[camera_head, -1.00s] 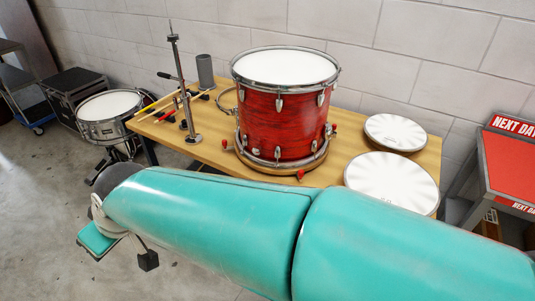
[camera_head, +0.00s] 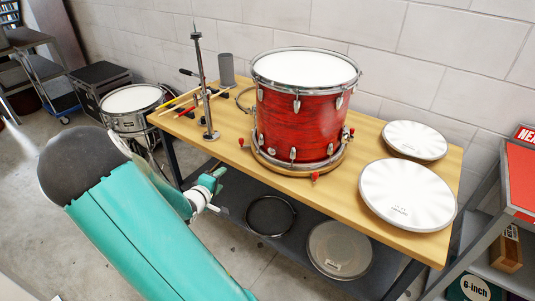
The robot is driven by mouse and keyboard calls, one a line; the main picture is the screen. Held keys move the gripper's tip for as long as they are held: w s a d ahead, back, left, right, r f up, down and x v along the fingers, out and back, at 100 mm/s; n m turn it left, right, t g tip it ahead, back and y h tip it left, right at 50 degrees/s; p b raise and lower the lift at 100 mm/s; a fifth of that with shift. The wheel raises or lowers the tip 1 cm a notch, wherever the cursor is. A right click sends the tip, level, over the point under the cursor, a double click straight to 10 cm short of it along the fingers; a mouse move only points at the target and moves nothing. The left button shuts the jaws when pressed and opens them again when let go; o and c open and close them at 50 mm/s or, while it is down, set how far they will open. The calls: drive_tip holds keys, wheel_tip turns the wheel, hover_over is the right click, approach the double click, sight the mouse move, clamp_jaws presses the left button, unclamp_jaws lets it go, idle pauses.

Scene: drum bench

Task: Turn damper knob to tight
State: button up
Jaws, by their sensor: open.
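A red drum (camera_head: 303,112) with a white head and chrome rims stands upright on a round wooden base (camera_head: 298,166) on the wooden bench (camera_head: 400,218). Small red-tipped fittings (camera_head: 315,176) sit around the base's edge. I cannot make out which part is the damper knob, nor its setting. My gripper (camera_head: 216,178) is at the bench's front edge, left of and apart from the drum. It is small in view and partly masked by my teal arm; I see nothing held in it.
A metal stand (camera_head: 203,85), a grey cylinder (camera_head: 226,70) and drumsticks (camera_head: 180,100) are on the bench's left. Two round white drumheads (camera_head: 407,195) (camera_head: 415,140) lie at its right. A snare drum (camera_head: 133,100) stands left.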

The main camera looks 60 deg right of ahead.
sight(271, 152)
drive_tip(key=s+d+r+n+g+h, duration=0.1)
drive_tip(key=s+d+n+g+h, duration=0.1)
drive_tip(key=s+d+g+h, duration=0.45)
drive_tip(key=s+d, duration=0.1)
drive_tip(key=d, duration=0.3)
drive_tip(key=s+d+t+y, duration=0.1)
drive_tip(key=d, duration=0.3)
drive_tip(key=s+d+t+y, duration=0.1)
drive_tip(key=d, duration=0.2)
drive_tip(key=shift+s+d+r, duration=0.1)
drive_tip(key=shift+d+r, duration=0.25)
drive_tip(key=shift+d, duration=0.05)
drive_tip(key=shift+c, duration=0.4)
drive_tip(key=c, duration=0.9)
drive_tip(key=shift+m, duration=0.3)
